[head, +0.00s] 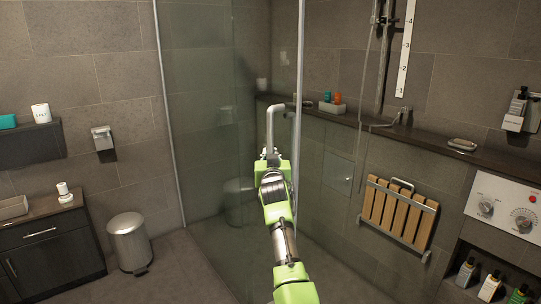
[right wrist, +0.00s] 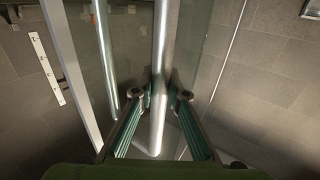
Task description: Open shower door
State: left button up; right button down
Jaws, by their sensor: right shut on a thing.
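The shower door (head: 205,110) is a tall, greenish glass panel with metal edges, in the middle of the head view. Its metal bar handle (head: 269,124) stands upright near the metal edge on the right. The handle also shows as a bright bar in the right wrist view (right wrist: 161,65). My right gripper (head: 270,154) is at the lower part of the handle. In the right wrist view, its two fingers (right wrist: 160,95) lie on both sides of the bar, shut on it. My left gripper is in neither view.
A slatted wooden seat (head: 399,212) is on the wall at right, below a long ledge (head: 420,137). A control panel (head: 505,205) is at far right. A trash can (head: 129,243) and a dark cabinet (head: 50,250) stand at left. Floor (head: 180,270) shows bare before the door.

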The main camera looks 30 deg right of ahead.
jog(key=c, duration=2.1)
grip_release()
jog(key=shift+a+f, duration=0.25)
jog(key=shift+f, duration=0.2)
jog(key=shift+o, duration=0.6)
jog(key=shift+w+a+r, duration=0.15)
jog(key=shift+w, duration=0.1)
jog(key=v, duration=1.2)
jog(key=shift+r, duration=0.1)
